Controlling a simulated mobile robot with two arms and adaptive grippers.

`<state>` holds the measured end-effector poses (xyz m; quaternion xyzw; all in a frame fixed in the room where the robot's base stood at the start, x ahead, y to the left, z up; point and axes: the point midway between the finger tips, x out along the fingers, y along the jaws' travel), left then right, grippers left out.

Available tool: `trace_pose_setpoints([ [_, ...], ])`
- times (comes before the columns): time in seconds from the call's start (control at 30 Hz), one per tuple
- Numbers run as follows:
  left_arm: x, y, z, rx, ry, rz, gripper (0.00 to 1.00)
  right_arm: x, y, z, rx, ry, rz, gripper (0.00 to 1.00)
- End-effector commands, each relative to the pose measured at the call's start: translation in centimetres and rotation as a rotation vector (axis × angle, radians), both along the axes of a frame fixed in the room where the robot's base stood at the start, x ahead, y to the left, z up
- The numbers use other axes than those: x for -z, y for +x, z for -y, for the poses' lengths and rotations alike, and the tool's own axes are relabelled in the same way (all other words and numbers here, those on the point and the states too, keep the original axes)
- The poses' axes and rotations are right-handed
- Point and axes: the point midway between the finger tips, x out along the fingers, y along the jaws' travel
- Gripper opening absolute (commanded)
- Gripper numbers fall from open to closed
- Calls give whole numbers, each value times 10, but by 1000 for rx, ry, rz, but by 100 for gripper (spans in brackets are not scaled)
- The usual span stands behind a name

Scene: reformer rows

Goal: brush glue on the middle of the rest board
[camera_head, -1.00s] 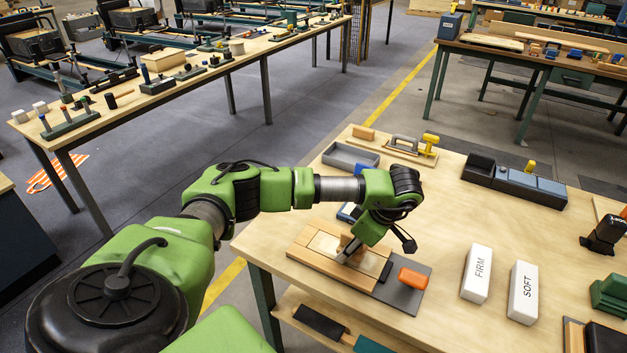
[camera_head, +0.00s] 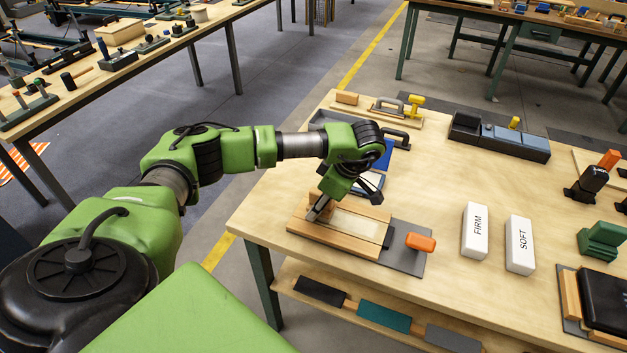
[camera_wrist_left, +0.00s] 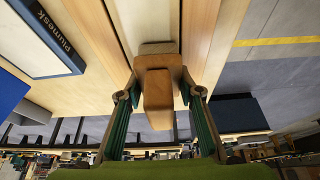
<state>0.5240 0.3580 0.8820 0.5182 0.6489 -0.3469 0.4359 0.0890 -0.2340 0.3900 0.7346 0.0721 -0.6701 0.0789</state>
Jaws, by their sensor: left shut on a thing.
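The rest board (camera_head: 350,243) is a wooden board with a pale strip (camera_head: 368,223) along its middle, lying near the table's front left edge. My left gripper (camera_head: 319,207) is over the board's left end, shut on a wooden-handled brush (camera_wrist_left: 157,90). The brush's pale tip (camera_wrist_left: 158,48) is over the pale strip in the left wrist view; whether it touches cannot be told. The gripper and brush hide part of the strip. My right gripper is not in view.
An orange-handled tool (camera_head: 421,242) lies on a grey mat (camera_head: 408,262) right of the board. White FIRM (camera_head: 475,230) and SOFT (camera_head: 519,244) blocks stand farther right, with bare tabletop between.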

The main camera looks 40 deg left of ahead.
Motion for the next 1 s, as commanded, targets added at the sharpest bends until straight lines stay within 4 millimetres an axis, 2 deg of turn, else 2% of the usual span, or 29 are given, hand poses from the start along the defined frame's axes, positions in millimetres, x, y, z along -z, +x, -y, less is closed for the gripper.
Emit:
trace_pose_setpoints([
  [0.03, -20, 3, 0, 0, -1, 9, 16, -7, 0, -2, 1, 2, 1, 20],
  [0.6, -68, 4, -1, -14, -1, 5, 16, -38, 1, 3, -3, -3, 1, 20],
  [0.77, -75, 4, -1, -17, -1, 4, 16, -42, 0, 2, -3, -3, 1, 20],
  [1.0, -75, 4, -1, -17, -1, 4, 16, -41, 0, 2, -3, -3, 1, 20],
])
